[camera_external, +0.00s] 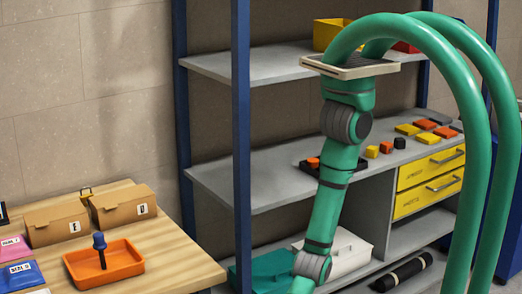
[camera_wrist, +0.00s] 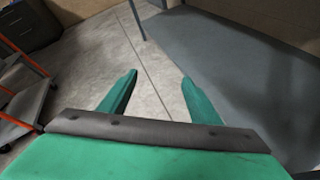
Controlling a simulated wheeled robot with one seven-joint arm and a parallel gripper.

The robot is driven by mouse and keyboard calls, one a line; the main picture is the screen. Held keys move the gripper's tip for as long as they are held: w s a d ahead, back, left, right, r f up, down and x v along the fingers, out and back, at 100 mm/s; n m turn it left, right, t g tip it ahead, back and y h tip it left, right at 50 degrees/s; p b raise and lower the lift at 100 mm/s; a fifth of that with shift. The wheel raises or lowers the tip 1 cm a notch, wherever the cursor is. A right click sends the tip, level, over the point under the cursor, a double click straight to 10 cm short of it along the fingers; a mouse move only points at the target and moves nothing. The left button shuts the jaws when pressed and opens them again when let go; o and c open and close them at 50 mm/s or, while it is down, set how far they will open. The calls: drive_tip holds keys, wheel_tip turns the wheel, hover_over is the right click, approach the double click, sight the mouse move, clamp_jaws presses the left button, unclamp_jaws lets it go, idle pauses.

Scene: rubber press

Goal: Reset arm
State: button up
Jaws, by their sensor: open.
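My gripper (camera_wrist: 160,77) shows in the wrist view with its two green fingers spread apart. Nothing is between the fingers; grey floor (camera_wrist: 125,50) shows beyond them. In the external view my green arm rises from the bottom edge in front of the shelf unit. I cannot make out the gripper's fingers there.
A grey shelf unit (camera_external: 245,180) with blue posts holds small coloured blocks (camera_external: 388,146), yellow drawers (camera_external: 430,182) and a white case (camera_external: 345,250). A wooden table (camera_external: 165,225) at left bears cardboard boxes (camera_external: 57,222) and an orange tray (camera_external: 105,268). An orange-framed cart (camera_wrist: 22,118) stands at left.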

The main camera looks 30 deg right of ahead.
drive_tip(key=w+d+f, duration=0.3)
drive_tip(key=d+f, duration=0.6)
drive_tip(key=d, duration=0.5)
drive_tip(key=w+d+f+m+h, duration=0.1)
drive_tip(key=w+d+f+m, duration=0.15)
drive_tip(key=d, duration=0.85)
drive_tip(key=w+d+f+m+h, duration=0.2)
drive_tip(key=w+d, duration=0.1)
drive_tip(key=d, duration=0.7)
drive_tip(key=w+d+f+m+h, duration=0.1)
drive_tip(key=w+d+f+m, duration=0.1)
drive_tip(key=d, duration=0.9)
drive_tip(key=w+d+r+m+t+h, duration=0.1)
drive_tip(key=w+d+r+m+t, duration=0.25)
drive_tip(key=w+r+m, duration=0.5)
drive_tip(key=w+d+r+m+t+h, duration=0.15)
drive_tip(key=w+d+r+m, duration=0.35)
drive_tip(key=r+m, duration=0.7)
drive_tip(key=w+d+r+m+t+h, duration=0.3)
drive_tip(key=d+r+m, duration=0.3)
drive_tip(key=r+m, duration=0.3)
drive_tip(key=w+d+r+m+t+h, duration=0.3)
drive_tip(key=d+r+m, duration=0.3)
drive_tip(key=r+m, duration=0.3)
wheel_tip(320, 180, up, 4)
drive_tip(key=shift+w+d+r+m+t, duration=0.15)
drive_tip(key=shift+w+d+m+t, duration=0.25)
drive_tip(key=shift+w, duration=0.5)
